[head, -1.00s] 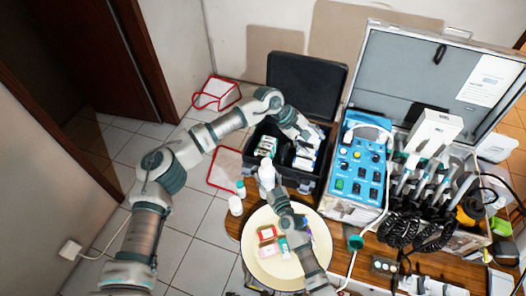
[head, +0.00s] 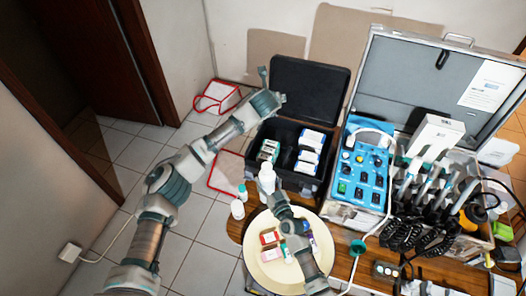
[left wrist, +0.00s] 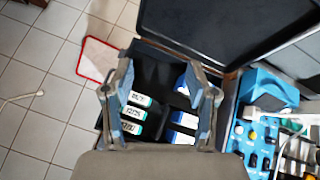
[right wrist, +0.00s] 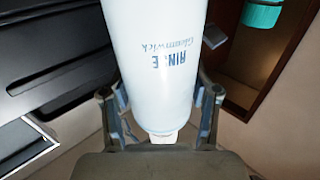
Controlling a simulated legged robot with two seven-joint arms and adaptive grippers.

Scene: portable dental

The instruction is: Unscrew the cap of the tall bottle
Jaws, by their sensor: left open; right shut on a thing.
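The tall white bottle (head: 267,178) stands upright in the head view, above the back edge of the round tray (head: 258,270). My right gripper (head: 277,196) is shut on it. In the right wrist view the white bottle (right wrist: 160,60) carries blue lettering and sits between the fingers of my right gripper (right wrist: 162,108). A narrower white end shows low between the fingers; I cannot tell whether it is the cap. My left gripper (head: 276,86) is open and empty, up and apart from the bottle. Its spread fingers (left wrist: 160,80) show in the left wrist view.
An open black case (head: 283,185) with several boxes stands behind the bottle. A blue control unit (head: 362,175) and an open metal case (head: 410,75) stand at right. A teal-capped bottle (head: 242,191) and a white container (head: 237,209) stand left of the tray.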

